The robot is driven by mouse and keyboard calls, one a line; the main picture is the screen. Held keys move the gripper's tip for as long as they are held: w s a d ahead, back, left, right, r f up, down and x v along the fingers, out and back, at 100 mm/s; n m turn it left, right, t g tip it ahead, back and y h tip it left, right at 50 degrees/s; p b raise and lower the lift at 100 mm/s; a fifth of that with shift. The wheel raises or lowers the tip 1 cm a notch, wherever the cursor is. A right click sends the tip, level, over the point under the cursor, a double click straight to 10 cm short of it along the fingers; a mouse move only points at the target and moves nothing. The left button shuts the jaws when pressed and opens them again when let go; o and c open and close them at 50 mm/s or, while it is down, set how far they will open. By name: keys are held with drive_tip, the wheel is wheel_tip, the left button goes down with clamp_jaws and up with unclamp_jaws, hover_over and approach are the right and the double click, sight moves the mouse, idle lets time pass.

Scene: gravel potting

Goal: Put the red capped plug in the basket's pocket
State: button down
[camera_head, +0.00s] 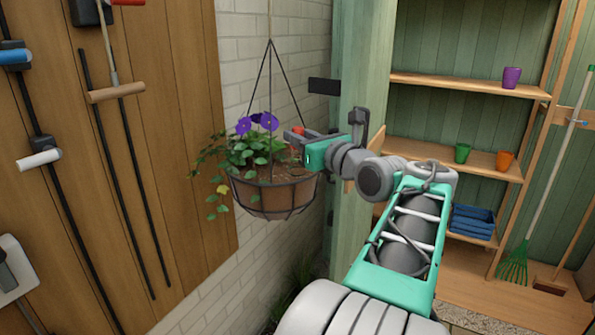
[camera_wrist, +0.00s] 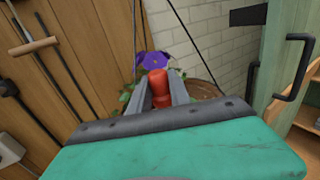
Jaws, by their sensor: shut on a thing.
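The hanging basket (camera_head: 275,198) hangs by cords in front of the white brick wall, with soil and a leafy plant with purple flowers (camera_head: 256,122) in it. My gripper (camera_head: 292,133) reaches in from the right at the basket's rim height or a little above. In the wrist view, my gripper (camera_wrist: 162,92) is shut on the red capped plug (camera_wrist: 158,88), which sits between its two grey fingers. The purple flowers (camera_wrist: 154,60) show just beyond the plug. A strip of the basket (camera_wrist: 206,92) shows to the right of the fingers. The basket's pocket cannot be made out.
A green post (camera_head: 362,90) stands just behind and right of the basket. A wooden panel with hanging tools (camera_head: 117,90) is at left.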

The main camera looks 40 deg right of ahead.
drive_tip(key=w+d+f, duration=0.1)
drive_tip(key=f, duration=0.1)
drive_tip(key=w+d+f, duration=0.1)
drive_tip(key=w+f, duration=0.1)
drive_tip(key=w+d+f, duration=0.2)
drive_tip(key=shift+f, duration=0.1)
wheel_tip(320, 180, down, 3)
drive_tip(key=shift+w+d, duration=0.1)
drive_tip(key=shift+d, duration=0.05)
drive_tip(key=shift+f, duration=0.1)
drive_tip(key=shift+f, duration=0.1)
drive_tip(key=c, duration=1.2)
unclamp_jaws()
drive_tip(key=s+a+b, duration=0.1)
drive_tip(key=s, duration=1.1)
drive_tip(key=shift+a, duration=0.35)
